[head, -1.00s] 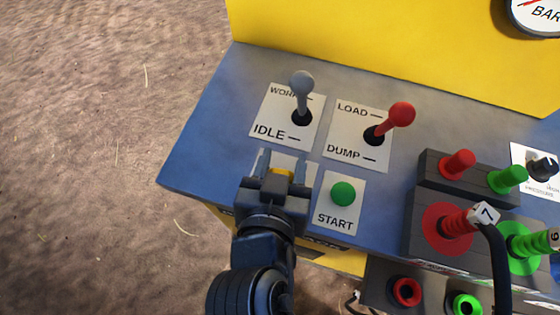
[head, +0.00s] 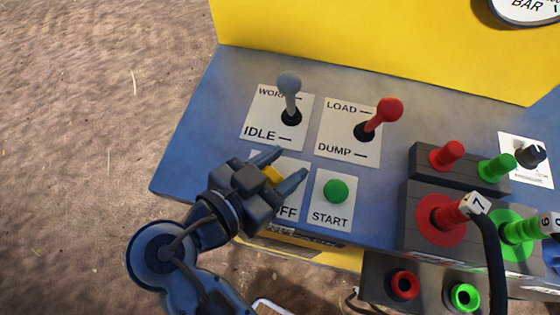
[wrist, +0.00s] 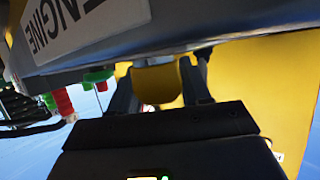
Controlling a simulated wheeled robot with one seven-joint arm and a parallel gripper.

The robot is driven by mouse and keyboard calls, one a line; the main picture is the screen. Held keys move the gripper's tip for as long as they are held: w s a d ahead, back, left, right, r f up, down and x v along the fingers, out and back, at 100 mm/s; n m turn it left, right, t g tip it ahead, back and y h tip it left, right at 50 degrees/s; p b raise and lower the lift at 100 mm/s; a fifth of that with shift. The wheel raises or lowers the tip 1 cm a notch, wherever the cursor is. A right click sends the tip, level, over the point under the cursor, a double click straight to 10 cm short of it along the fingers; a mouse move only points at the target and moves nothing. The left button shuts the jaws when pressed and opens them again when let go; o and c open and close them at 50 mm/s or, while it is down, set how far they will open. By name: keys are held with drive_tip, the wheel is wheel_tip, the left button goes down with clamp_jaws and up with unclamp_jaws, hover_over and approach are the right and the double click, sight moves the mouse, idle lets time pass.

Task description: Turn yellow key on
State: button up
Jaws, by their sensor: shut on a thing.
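The yellow key (head: 271,176) sits low on the blue control panel, between the fingers of my gripper (head: 286,167). In the wrist view, the key (wrist: 157,82) shows as a yellow block with a finger on either side of my gripper (wrist: 158,90). My gripper is shut on the key and turned at a slant, its fingers pointing up and right in the head view. The white key plate (head: 287,212) is mostly hidden under my gripper; only the letters "FF" can be read.
A green START button (head: 336,191) is close on the right. Above stand a grey WORK/IDLE lever (head: 290,88) and a red LOAD/DUMP lever (head: 385,113). Red and green plugs (head: 447,212) with a black cable are farther right. Bare ground lies left of the panel.

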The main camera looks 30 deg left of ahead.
idle(0.4)
drive_tip(key=o, duration=1)
drive_tip(key=shift+c, duration=0.2)
drive_tip(key=v, duration=0.7)
drive_tip(key=shift+s+a+r, duration=0.15)
drive_tip(key=shift+s, duration=0.15)
drive_tip(key=shift+s, duration=0.1)
